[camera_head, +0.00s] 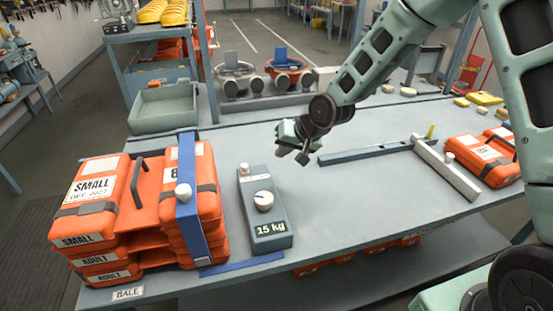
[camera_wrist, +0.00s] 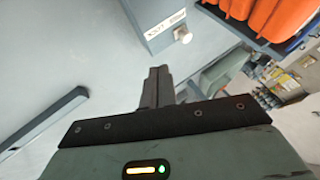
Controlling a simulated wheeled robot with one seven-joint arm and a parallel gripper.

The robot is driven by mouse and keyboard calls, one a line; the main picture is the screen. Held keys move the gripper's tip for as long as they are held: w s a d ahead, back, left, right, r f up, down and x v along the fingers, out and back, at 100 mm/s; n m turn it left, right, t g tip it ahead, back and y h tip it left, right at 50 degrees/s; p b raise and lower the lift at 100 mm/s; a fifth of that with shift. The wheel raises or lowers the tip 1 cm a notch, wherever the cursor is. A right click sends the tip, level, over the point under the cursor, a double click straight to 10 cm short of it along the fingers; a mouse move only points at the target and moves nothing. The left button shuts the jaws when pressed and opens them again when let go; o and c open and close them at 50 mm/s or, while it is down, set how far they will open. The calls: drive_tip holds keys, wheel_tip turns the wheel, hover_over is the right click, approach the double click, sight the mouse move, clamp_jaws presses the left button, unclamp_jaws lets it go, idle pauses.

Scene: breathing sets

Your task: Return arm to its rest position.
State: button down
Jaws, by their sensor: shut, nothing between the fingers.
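My arm (camera_head: 372,62) reaches in from the upper right over the table. My gripper (camera_head: 300,153) hangs above the middle of the grey-blue table (camera_head: 335,215), clear of everything around it. In the wrist view my gripper (camera_wrist: 156,78) shows its two fingers pressed together with nothing between them.
Stacked orange cases (camera_head: 100,205), one stack bound by a blue strap (camera_head: 190,215), stand on the left. A long bar (camera_head: 365,154) and a pale rail (camera_head: 447,168) lie right of the gripper. Orange cases (camera_head: 483,158) sit at far right. A grey bin (camera_head: 164,108) stands behind.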

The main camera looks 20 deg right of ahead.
drive_tip(key=shift+s+d+r, duration=0.15)
drive_tip(key=shift+s+r, duration=0.05)
drive_tip(key=shift+r, duration=0.15)
drive_tip(key=s+a+r+n+g+h, duration=0.1)
drive_tip(key=s+a+r+n+g, duration=0.15)
drive_tip(key=s, duration=0.55)
drive_tip(key=s+a+r+n+g+h, duration=0.1)
drive_tip(key=s+a+r+n, duration=0.25)
drive_tip(key=s, duration=0.55)
drive_tip(key=s+r+n+g+h, duration=0.1)
drive_tip(key=s+r, duration=0.1)
drive_tip(key=s, duration=0.7)
drive_tip(key=s+d+r+n+g, duration=0.1)
drive_tip(key=s+r+n, duration=0.1)
drive_tip(key=s, duration=0.7)
drive_tip(key=shift+s+d+r+h, duration=0.2)
drive_tip(key=shift+s+d+h, duration=0.1)
drive_tip(key=shift+h, duration=0.1)
